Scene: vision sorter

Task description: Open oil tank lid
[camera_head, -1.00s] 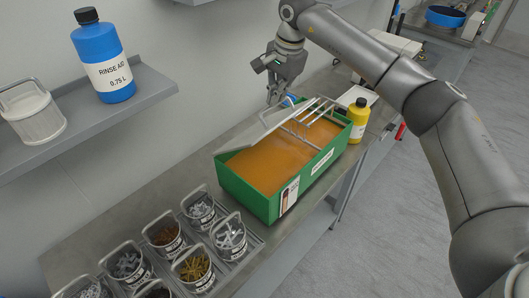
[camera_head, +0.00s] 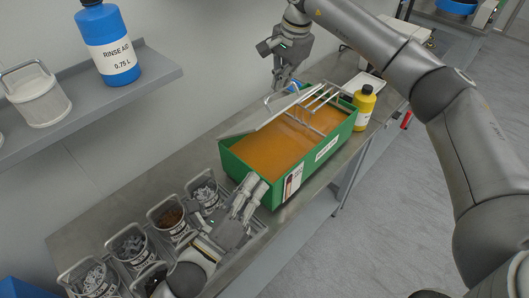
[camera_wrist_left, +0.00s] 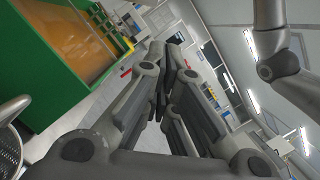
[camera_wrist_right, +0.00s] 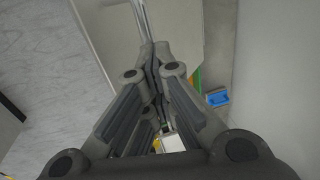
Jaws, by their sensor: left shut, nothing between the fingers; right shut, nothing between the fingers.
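The green oil tank (camera_head: 330,150) holds orange-brown oil (camera_head: 285,145) and stands on the metal bench. Its grey lid (camera_head: 262,115) is raised and tilted along the wall-side edge, leaving most of the oil uncovered. My right gripper (camera_head: 279,88) is shut and empty above the lid's far end. The right wrist view shows a pale panel, apparently the lid (camera_wrist_right: 180,30), with a metal bar (camera_wrist_right: 142,18) just beyond the fingertips; contact is unclear. My left gripper (camera_head: 254,184) is shut and empty close to the tank's near end. The left wrist view shows the tank's green wall (camera_wrist_left: 35,70) beside it.
Baskets of small parts (camera_head: 128,245) stand at the near end of the bench, partly hidden by my left arm. A metal rack (camera_head: 318,98) lies across the tank's far end. A yellow bottle (camera_head: 363,108) stands beyond it. A shelf (camera_head: 150,80) holds a blue rinse-aid bottle (camera_head: 107,45).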

